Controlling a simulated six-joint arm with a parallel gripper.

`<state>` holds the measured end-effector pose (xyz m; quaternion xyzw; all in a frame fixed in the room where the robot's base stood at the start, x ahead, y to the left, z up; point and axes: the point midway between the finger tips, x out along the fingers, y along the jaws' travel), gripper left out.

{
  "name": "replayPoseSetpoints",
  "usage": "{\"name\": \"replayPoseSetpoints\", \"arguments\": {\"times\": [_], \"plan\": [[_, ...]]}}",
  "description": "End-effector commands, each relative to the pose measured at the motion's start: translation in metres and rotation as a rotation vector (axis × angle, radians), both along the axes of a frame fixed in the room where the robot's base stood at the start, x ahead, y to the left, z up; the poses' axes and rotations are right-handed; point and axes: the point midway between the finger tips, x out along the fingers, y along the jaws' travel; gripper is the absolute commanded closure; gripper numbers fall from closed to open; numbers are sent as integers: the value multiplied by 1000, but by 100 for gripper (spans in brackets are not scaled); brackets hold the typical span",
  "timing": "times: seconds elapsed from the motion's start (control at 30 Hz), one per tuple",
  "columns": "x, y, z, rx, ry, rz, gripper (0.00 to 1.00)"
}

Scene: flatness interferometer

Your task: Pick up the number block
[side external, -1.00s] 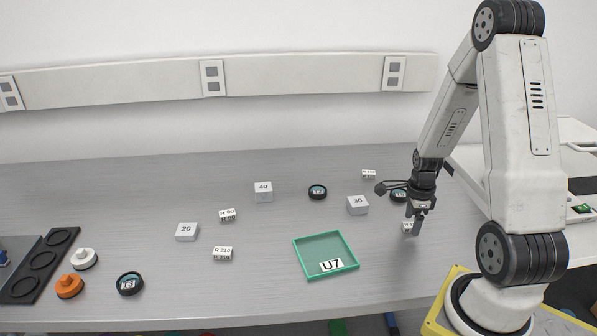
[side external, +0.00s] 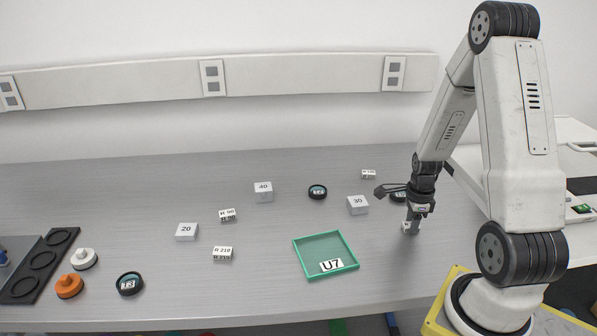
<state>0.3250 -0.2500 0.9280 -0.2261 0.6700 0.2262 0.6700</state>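My gripper (side external: 411,228) points down at the right of the grey table, right of the green tray. A small pale block (side external: 407,231) is at its fingertips, mostly hidden by them; its marking cannot be read. I cannot tell whether the fingers are apart or closed on it. Other numbered blocks stand on the table: grey blocks marked 20 (side external: 186,232), 30 (side external: 357,205) and 40 (side external: 263,192), and small white blocks marked R 90 (side external: 228,216) and R 210 (side external: 222,254). Another small white block (side external: 368,174) stands at the back right.
The green tray (side external: 298,258) labelled U7 is empty. White (side external: 84,259) and orange (side external: 69,286) knobbed pieces stand beside a black holder (side external: 48,252) at left.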

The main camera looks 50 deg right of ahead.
Motion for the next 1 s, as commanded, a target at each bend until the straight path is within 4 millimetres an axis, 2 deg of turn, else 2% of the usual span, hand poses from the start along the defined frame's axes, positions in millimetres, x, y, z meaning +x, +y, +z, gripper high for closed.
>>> {"name": "replayPoseSetpoints", "arguments": {"times": [0.37, 0.57, 1.0], "plan": [[0, 0, 2, -1, -1, 0, 100], [0, -1, 12, -2, -2, 0, 100], [1, -1, 62, -3, -2, 0, 100]]}}
